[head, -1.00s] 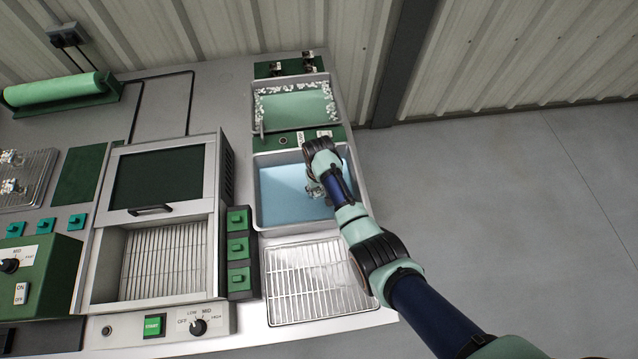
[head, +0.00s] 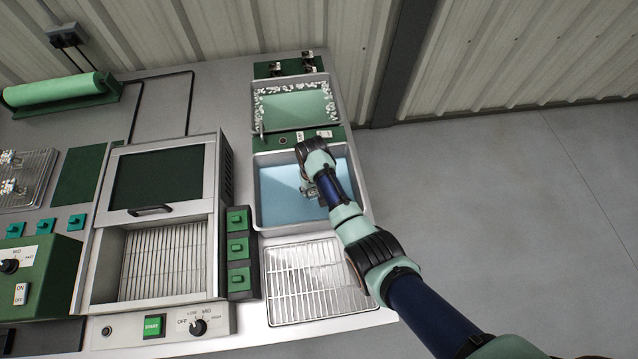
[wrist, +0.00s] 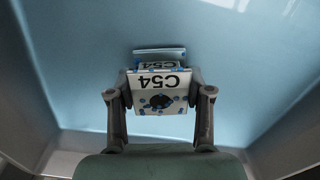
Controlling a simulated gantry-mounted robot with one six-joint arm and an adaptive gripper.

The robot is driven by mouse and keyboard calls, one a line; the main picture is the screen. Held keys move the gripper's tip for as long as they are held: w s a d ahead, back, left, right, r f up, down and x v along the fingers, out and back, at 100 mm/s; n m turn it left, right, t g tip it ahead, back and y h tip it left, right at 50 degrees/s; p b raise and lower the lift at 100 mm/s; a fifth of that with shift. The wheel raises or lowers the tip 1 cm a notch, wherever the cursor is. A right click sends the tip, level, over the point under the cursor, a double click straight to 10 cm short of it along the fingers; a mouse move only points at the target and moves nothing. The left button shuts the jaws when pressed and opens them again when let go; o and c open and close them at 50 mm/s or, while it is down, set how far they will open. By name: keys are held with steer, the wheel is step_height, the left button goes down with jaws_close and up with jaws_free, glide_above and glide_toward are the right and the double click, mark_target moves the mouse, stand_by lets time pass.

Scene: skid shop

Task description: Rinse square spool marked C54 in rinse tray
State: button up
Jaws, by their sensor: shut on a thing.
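The square spool marked C54 (wrist: 158,90) is between the two fingers of my gripper (wrist: 159,95) in the wrist view. Its white face shows the C54 label upside down, a dark central hole and several blue spots. My gripper is shut on it. In the head view my gripper (head: 309,190) is over the right half of the rinse tray (head: 257,205), which holds blue liquid. The spool is mostly hidden by my arm there. In the wrist view the blue liquid (wrist: 75,60) fills the space around the spool. I cannot tell how deep the spool sits in it.
A tray with green liquid and white foam (head: 295,107) stands behind the rinse tray. A wire drain rack (head: 310,285) lies in front of it. A hooded cabinet (head: 160,215) and green switches (head: 238,247) stand to the left. Open floor lies to the right.

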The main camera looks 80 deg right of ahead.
steer(key=shift+s+d+r+p, duration=0.1)
steer(key=shift+s+d+p, duration=0.15)
steer(key=shift+s, duration=0.2)
steer(key=shift+s+d+r+p, duration=0.1)
steer(key=shift+s+d+p, duration=0.1)
steer(key=shift+s, duration=0.2)
steer(key=shift+s+d+f, duration=0.1)
steer(key=shift+s+d, duration=0.05)
steer(key=shift+s, duration=0.25)
steer(key=shift+s+d+f, duration=0.1)
steer(key=shift+s+d, duration=0.05)
steer(key=shift+s, duration=0.25)
step_height(320, 180, up, 12)
steer(key=p, duration=1.2)
stand_by(0.5)
step_height(320, 180, up, 4)
steer(key=p, duration=0.4)
